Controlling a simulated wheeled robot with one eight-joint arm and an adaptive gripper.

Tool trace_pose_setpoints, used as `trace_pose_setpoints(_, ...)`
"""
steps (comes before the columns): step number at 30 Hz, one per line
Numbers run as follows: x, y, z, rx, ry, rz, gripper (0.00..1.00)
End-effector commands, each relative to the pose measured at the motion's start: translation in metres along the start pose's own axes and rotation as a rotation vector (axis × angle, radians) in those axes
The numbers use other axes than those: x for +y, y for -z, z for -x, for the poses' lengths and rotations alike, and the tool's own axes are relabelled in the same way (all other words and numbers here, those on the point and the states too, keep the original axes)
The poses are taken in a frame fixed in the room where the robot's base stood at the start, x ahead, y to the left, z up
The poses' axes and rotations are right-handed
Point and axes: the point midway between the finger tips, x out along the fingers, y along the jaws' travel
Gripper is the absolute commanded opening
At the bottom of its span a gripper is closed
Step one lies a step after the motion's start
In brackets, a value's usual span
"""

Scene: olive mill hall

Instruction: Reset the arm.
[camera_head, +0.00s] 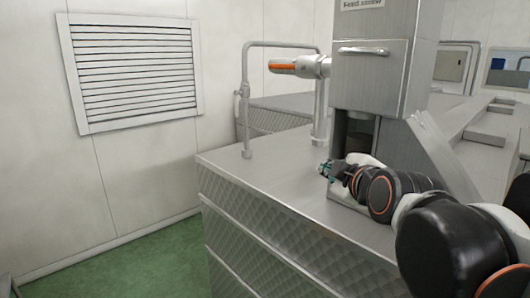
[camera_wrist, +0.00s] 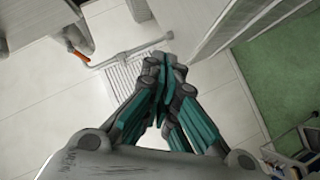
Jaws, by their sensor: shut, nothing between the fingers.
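My arm reaches in from the right of the head view, its black and white links stretched over the metal counter (camera_head: 270,190). My gripper (camera_head: 325,169) is small in that view, in front of the metal machine (camera_head: 370,75) and above the counter top. In the wrist view my gripper (camera_wrist: 166,68) shows its grey and teal fingers closed together at the tips. Nothing is between the fingers. I cannot tell the exact gap between the gripper and the counter.
A bent metal pipe rail (camera_head: 246,100) rises from the counter. An orange-handled lever (camera_head: 284,67) sticks out left of the machine. A louvred vent (camera_head: 135,72) is on the pale wall. Green floor (camera_head: 150,268) lies open at the left of the counter.

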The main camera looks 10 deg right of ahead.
Motion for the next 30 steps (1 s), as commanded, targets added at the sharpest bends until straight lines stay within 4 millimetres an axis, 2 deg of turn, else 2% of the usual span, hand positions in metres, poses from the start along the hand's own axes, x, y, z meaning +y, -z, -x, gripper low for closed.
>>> trace_pose_setpoints(1, -0.038, -0.019, -0.001, -0.017, 0.040, -0.061, 0.00)
trace_pose_setpoints(3, -0.075, -0.038, 0.002, -0.048, 0.095, -0.158, 0.00)
trace_pose_setpoints(12, -0.230, -0.123, 0.024, -0.262, 0.275, -0.560, 0.00)
trace_pose_setpoints(18, -0.321, -0.180, 0.045, -0.450, 0.328, -0.804, 0.00)
trace_pose_setpoints(21, -0.351, -0.200, 0.054, -0.528, 0.332, -0.891, 0.00)
trace_pose_setpoints(24, -0.369, -0.213, 0.061, -0.582, 0.331, -0.950, 0.00)
trace_pose_setpoints(30, -0.377, -0.219, 0.065, -0.611, 0.328, -0.980, 0.00)
